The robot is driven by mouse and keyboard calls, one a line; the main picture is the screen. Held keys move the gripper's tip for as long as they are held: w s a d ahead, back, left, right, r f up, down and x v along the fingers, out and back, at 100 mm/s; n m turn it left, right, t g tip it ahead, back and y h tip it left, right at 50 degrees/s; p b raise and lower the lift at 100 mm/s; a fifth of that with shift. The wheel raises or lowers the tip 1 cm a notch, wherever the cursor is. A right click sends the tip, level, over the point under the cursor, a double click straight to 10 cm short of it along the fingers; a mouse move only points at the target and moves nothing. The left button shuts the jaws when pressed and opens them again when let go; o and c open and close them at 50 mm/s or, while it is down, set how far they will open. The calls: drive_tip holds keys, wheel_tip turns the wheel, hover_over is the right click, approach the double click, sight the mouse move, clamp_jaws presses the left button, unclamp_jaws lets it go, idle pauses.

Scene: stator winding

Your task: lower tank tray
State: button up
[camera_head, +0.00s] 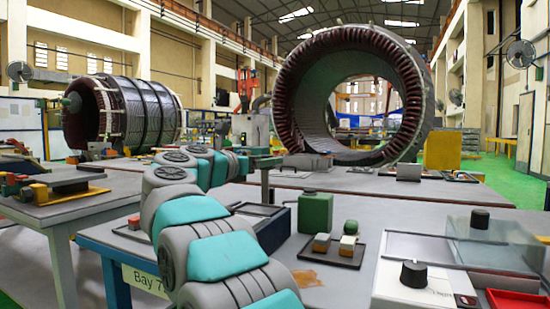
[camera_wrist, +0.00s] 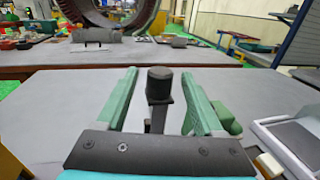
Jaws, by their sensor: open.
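My gripper (camera_wrist: 159,76) is open, with its two green fingers spread on either side of a black knob (camera_wrist: 159,92) on a dark upright post. There is a visible gap on each side, so the fingers do not appear to grip it. In the head view my gripper (camera_head: 277,159) is small and far out over the grey bench, above a thin post (camera_head: 265,186). I cannot tell for sure which thing is the tank tray.
A dark tray (camera_head: 343,258) with small blocks lies nearer. At the right are a grey box with a black knob (camera_head: 414,273) and a dark panel. Large stators (camera_head: 280,95) stand behind. The wrist view shows bare bench (camera_wrist: 60,100) left of the fingers.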

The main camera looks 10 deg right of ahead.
drive_tip(key=shift+p+x, duration=0.3)
drive_tip(key=shift+x, duration=1.8)
clamp_jaws()
